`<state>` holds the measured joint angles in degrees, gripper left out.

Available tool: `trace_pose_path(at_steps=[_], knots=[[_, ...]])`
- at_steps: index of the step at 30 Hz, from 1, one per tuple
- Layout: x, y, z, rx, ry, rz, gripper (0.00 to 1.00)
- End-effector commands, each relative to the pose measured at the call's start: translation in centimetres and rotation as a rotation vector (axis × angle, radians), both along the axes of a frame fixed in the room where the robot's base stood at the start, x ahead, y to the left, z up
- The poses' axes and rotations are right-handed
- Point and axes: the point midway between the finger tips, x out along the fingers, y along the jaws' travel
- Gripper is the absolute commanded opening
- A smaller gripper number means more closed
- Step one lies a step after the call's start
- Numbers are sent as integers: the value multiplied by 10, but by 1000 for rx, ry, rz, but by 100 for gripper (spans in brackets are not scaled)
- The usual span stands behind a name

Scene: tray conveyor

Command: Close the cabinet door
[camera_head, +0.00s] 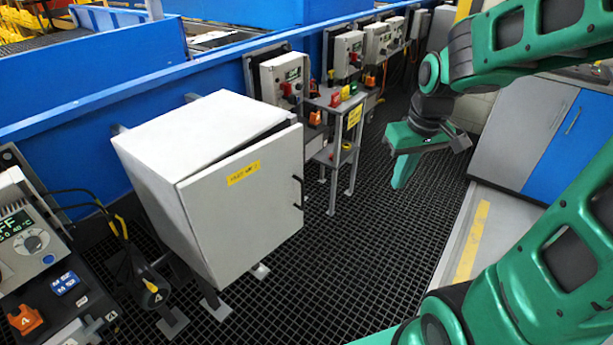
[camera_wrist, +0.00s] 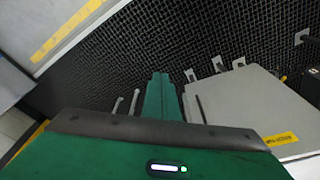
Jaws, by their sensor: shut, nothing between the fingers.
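The cabinet (camera_head: 190,130) is a light grey box standing on feet in the left middle of the head view. Its door (camera_head: 245,210) faces front and carries a yellow label and a dark handle (camera_head: 298,192) near its right edge. The door is slightly ajar: a dark gap shows along its top, wider toward the right. My gripper (camera_head: 400,172) is shut and empty, to the right of the door and clear of it, fingers pointing down. In the wrist view, the shut green fingers (camera_wrist: 160,90) show in the middle, with the door (camera_wrist: 240,105) to their right.
A small grey stand (camera_head: 340,125) with coloured buttons is behind and right of the cabinet. Control boxes (camera_head: 287,80) line the blue conveyor wall (camera_head: 90,75). A panel with a dial (camera_head: 32,243) is at left. Open dark grating (camera_head: 345,260) lies between cabinet and arm.

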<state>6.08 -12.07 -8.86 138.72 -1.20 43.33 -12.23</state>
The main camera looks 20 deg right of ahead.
Motion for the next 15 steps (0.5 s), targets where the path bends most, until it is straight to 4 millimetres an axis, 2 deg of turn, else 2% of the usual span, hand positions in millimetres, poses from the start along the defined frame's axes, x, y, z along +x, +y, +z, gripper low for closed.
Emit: trace_pose_path(at_steps=[1,3,6,9,12,15], knots=[[26,12,-8,1,-20,80,0],[60,31,-16,5,-59,187,0],[101,58,-27,16,-112,319,0],[131,83,-37,28,-157,420,0],[149,101,-44,37,-188,484,0],[159,111,-48,43,-206,519,0]])
